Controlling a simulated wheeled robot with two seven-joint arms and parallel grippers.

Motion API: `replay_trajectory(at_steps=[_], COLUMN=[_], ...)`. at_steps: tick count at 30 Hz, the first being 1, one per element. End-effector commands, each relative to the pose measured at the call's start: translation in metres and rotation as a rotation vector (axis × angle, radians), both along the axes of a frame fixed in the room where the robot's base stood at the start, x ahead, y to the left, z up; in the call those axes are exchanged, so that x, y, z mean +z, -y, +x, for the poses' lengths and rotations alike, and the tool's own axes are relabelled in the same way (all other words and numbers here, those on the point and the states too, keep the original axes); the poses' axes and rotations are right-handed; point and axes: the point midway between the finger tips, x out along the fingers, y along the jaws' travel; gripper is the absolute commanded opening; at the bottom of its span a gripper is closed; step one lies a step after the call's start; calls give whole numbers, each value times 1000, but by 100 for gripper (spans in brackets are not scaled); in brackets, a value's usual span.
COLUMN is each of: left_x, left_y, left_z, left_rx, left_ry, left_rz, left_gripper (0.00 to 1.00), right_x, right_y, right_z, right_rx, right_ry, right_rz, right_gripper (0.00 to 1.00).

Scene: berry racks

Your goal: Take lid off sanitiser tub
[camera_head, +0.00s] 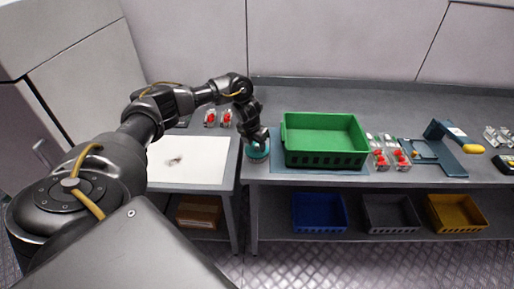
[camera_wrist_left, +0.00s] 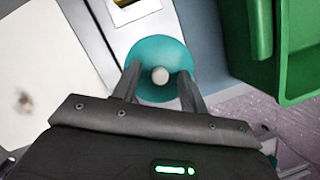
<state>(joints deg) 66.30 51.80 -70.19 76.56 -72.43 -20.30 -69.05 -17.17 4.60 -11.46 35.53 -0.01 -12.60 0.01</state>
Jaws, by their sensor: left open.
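The sanitiser tub's lid is a round teal disc (camera_wrist_left: 158,52) with a pale round knob (camera_wrist_left: 160,75) at its middle. In the head view the teal tub (camera_head: 257,150) stands at the front left of the grey bench, left of the green crate. My left gripper (camera_wrist_left: 158,82) is open, with one finger on each side of the knob. I cannot tell whether the fingers touch it. In the head view my left gripper (camera_head: 256,138) points down over the tub and hides part of it. My right gripper is not in view.
A green crate (camera_head: 325,158) stands close to the right of the tub. A white board (camera_head: 188,172) lies to the left. Punnets with red berries (camera_head: 401,160) and a blue device (camera_head: 445,158) are further right. Blue (camera_head: 320,222), grey and yellow bins sit on the lower shelf.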

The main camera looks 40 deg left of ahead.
Motion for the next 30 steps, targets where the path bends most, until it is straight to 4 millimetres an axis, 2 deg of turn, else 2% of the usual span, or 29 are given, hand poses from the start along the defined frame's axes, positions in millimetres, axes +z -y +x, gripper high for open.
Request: replay_trajectory(at_steps=[6,7,16,26,30], left_x=[-1,-1,-1,0,8], left_y=[0,0,0,0,0], left_z=[0,0,0,1,1], left_rx=[0,0,0,0,0], left_ry=[0,0,0,2,4], left_rz=[0,0,0,0,0], left_gripper=[43,41,1,0,0], right_x=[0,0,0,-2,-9], right_y=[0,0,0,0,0], right_z=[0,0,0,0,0], right_rx=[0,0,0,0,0], right_ry=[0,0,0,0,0], right_rz=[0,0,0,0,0], right_gripper=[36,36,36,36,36])
